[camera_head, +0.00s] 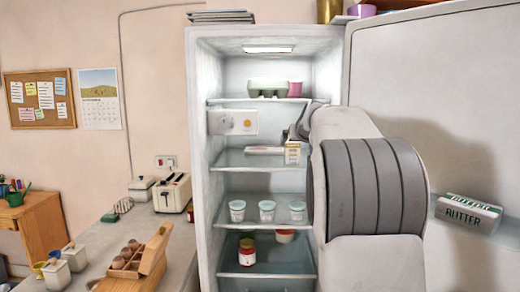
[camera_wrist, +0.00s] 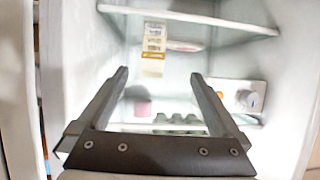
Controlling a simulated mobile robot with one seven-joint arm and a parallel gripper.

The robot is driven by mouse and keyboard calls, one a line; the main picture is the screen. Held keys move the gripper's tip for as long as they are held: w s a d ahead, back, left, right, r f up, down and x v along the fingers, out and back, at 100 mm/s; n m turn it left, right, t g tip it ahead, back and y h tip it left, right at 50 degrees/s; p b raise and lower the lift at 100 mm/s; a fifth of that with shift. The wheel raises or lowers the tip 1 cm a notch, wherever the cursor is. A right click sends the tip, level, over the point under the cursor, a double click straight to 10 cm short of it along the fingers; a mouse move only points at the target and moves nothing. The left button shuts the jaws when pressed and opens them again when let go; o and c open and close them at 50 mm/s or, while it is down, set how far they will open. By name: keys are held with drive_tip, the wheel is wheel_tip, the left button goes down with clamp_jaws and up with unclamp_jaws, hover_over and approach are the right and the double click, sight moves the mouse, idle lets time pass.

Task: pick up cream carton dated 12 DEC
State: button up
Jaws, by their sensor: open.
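A small carton with a yellow label (camera_head: 292,152) stands on the fridge's upper-middle shelf (camera_head: 232,160), partly hidden by my arm in the head view. The wrist view appears upside down; there, the cream-and-yellow carton (camera_wrist: 153,50) shows beyond my fingertips. Its printing is too small to read, so I cannot confirm the date 12 DEC. My gripper (camera_wrist: 160,74) is open and empty, with the carton ahead of the gap between its fingers and apart from them. In the head view, my arm hides most of the gripper.
A flat white pack (camera_head: 264,150) lies left of the carton. A control box (camera_head: 232,122) is on the fridge's left wall. An egg box (camera_head: 268,89) and a pink tub (camera_head: 295,89) stand above. Several cups (camera_head: 267,211) stand below. The open door (camera_head: 440,110) is at right.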

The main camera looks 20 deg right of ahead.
sight(293, 147)
drive_tip(key=p+x, duration=0.1)
drive_tip(key=x, duration=0.3)
drive_tip(key=d+p+x, duration=0.1)
drive_tip(key=p+x, duration=0.1)
drive_tip(key=x, duration=0.3)
drive_tip(key=r+p+x, duration=0.1)
drive_tip(key=x, duration=0.3)
drive_tip(key=shift+w+d+p, duration=0.15)
drive_tip(key=shift+d+p, duration=0.05)
drive_tip(key=shift+p, duration=0.15)
drive_tip(key=p+x, duration=0.1)
drive_tip(key=x, duration=0.1)
drive_tip(key=p+x, duration=0.2)
drive_tip(key=shift+w+r, duration=0.1)
drive_tip(key=shift+r, duration=0.1)
drive_tip(key=shift+w+d+f+p, duration=0.2)
drive_tip(key=shift+w+f+p, duration=0.2)
drive_tip(key=shift+p, duration=0.1)
drive_tip(key=shift+r, duration=0.1)
drive_tip(key=c, duration=1.5)
clamp_jaws()
drive_tip(key=shift+r, duration=0.2)
